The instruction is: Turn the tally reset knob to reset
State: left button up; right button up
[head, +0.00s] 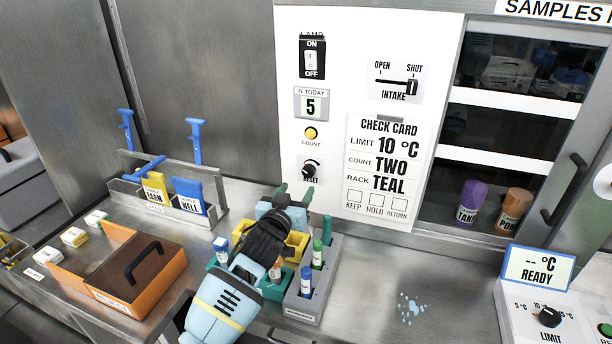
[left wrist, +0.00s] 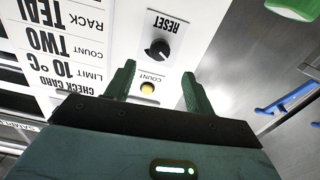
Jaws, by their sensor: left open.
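The tally reset knob (head: 309,169) is a small black round knob on a white plate marked RESET, low on the left of the white wall panel. It also shows in the left wrist view (left wrist: 160,49), where the picture is upside down. My left gripper (head: 295,193) is just below the knob in the head view, its green fingers open and empty. In the left wrist view its fingertips (left wrist: 157,76) are spread apart, with the knob beyond the gap between them. The fingers do not touch the knob. My right gripper is in neither view.
Above the knob are the yellow COUNT button (head: 310,133), a counter (head: 311,106) reading 5 and a lamp switch (head: 312,59). A check card (head: 384,165) hangs to the right. An orange box (head: 130,270) sits at left.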

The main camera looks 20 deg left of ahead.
aim_at(308, 174)
pick_arm(q)
jog(key=shift+w+d+b, duration=0.15)
jog(key=shift+w+b, duration=0.3)
jog(key=shift+w, duration=3.4)
jog(key=c, duration=1)
